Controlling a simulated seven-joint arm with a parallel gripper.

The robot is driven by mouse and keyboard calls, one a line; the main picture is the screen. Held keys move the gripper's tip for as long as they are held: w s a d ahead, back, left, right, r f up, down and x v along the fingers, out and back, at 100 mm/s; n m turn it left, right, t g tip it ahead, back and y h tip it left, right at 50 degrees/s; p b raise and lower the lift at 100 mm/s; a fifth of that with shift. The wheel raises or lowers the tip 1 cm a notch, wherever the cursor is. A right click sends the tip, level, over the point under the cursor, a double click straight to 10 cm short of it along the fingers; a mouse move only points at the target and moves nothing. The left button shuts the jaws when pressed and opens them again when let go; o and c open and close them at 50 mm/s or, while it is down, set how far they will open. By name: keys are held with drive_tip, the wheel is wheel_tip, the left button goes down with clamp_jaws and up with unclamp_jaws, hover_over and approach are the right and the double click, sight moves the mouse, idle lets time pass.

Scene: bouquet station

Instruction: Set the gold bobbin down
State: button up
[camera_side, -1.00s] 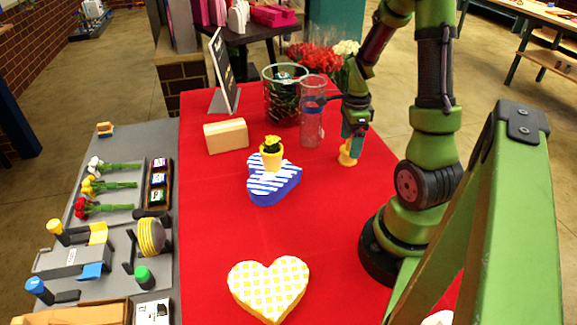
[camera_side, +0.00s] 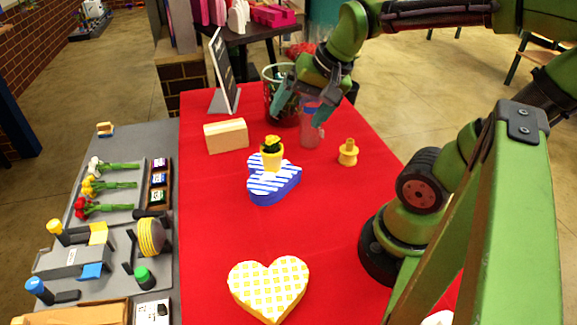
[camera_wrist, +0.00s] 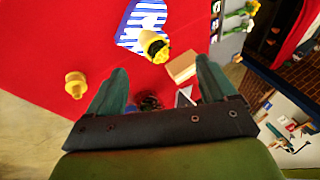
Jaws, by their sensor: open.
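The gold bobbin (camera_side: 348,153) stands upright on the red table cloth (camera_side: 225,220), right of the clear vase. It also shows in the wrist view (camera_wrist: 75,85), left of my fingers. My gripper (camera_side: 296,104) is open and empty, raised above the table near the vase and the dark glass container, to the left of the bobbin and apart from it. In the wrist view its two teal fingers (camera_wrist: 160,88) are spread wide with nothing between them.
A clear vase with a blue band (camera_side: 311,135) and a glass container (camera_side: 270,100) stand near my gripper. A wooden block (camera_side: 226,136), a yellow flowerpot (camera_side: 272,160) on a blue striped heart box (camera_side: 262,192), and a yellow checked heart box (camera_side: 268,290) stand on the cloth.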

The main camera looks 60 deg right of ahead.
drive_tip(key=s+a+r+n+t+y, duration=0.1)
drive_tip(key=s+a+r+n, duration=0.1)
drive_tip(key=a+n, duration=0.4)
drive_tip(key=shift+s+a+n+t, duration=0.15)
drive_tip(key=shift+a+n+t, duration=0.05)
drive_tip(key=shift+n+t, duration=0.1)
